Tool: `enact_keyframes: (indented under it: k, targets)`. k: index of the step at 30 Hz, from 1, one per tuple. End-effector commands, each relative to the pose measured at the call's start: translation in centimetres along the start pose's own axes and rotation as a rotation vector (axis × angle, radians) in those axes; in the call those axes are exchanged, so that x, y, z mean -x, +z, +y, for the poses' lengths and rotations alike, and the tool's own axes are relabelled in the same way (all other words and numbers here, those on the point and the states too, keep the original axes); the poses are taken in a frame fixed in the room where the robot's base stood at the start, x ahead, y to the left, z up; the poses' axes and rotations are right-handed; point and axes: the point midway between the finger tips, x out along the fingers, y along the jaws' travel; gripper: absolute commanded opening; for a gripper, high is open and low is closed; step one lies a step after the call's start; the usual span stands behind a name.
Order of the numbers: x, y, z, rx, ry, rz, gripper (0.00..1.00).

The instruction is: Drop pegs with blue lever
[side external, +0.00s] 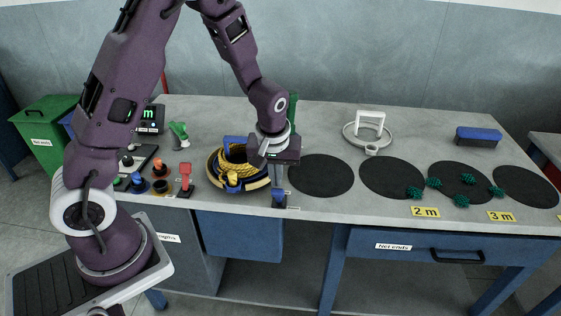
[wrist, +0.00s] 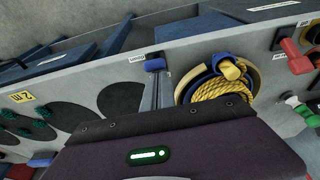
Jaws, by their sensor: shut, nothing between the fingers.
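The blue lever (side external: 279,197) stands at the front edge of the table, just right of the coiled yellow rope. It also shows in the wrist view (wrist: 155,63), with a small label beside it. My gripper (side external: 279,178) points down just above and behind the lever. It is shut and empty; I cannot tell whether it touches the lever. A green upright (side external: 292,108) stands behind my gripper, partly hidden. I cannot make out any pegs for certain.
Yellow rope (side external: 230,178) lies coiled left of the lever. Red, orange and blue knobs and levers crowd further left. Black discs (side external: 320,175) lie to the right, with several green spiky pieces (side external: 434,183). A white ringed handle (side external: 371,119) and blue block (side external: 478,136) are behind.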

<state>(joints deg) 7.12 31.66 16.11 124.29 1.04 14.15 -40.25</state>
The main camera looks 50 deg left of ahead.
Motion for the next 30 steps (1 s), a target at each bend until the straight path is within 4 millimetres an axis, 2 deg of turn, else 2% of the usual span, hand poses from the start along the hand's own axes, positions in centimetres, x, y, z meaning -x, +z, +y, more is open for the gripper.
enact_keyframes:
  k: [3,12,27,30]
  targets:
    - [0.0,1.0,0.0,-0.005,-0.003,-0.009,0.00]
    - [-0.2,2.2,0.0,-0.012,-0.007,-0.019,0.00]
    - [-0.3,2.4,0.0,-0.012,-0.010,-0.021,0.00]
    - [-0.2,1.9,0.0,-0.009,-0.008,-0.018,0.00]
